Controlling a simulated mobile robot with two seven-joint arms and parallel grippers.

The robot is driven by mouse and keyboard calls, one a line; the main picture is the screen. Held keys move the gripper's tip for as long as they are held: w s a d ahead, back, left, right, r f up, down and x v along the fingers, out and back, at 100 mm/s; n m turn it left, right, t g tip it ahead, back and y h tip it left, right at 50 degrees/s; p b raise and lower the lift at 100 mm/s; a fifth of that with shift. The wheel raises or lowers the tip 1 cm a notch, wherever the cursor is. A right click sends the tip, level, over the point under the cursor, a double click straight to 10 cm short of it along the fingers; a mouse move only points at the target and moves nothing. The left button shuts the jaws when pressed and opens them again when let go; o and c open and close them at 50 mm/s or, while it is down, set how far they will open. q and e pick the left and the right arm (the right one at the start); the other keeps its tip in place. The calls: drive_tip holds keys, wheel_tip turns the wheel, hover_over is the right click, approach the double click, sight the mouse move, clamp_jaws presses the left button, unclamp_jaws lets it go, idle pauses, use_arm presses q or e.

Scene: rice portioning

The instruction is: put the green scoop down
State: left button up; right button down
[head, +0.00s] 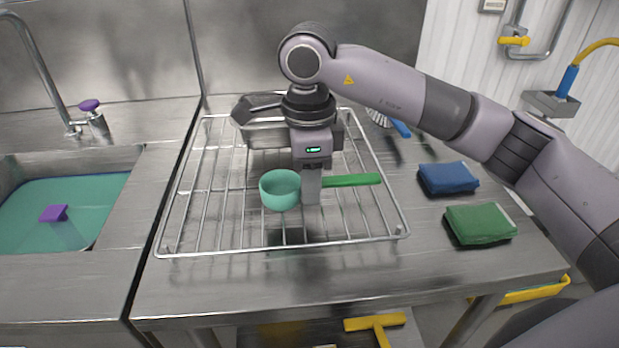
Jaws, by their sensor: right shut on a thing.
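The green scoop (281,190) has a round teal-green cup and a straight green handle (352,181) that points right. My right gripper (311,196) points down and is shut on the scoop where the handle meets the cup. The scoop is level over the wire rack (185,215) on the steel table. A dark shadow shows below the cup, so the scoop looks held a little above the rack. The fingers hide part of the handle. My left gripper is not in view.
A metal container (265,134) stands at the rack's back, partly behind my arm. A blue cloth (448,178), a green cloth (479,224) and a blue-handled brush (400,129) lie to the right. A sink (62,215) with teal water is at left. The rack's front is clear.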

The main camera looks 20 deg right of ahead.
drive_tip(key=shift+f, duration=0.1)
drive_tip(key=c, duration=0.9)
unclamp_jaws()
wheel_tip(320, 180, up, 12)
drive_tip(key=shift+r+p, duration=0.15)
drive_tip(key=shift+p, duration=0.45)
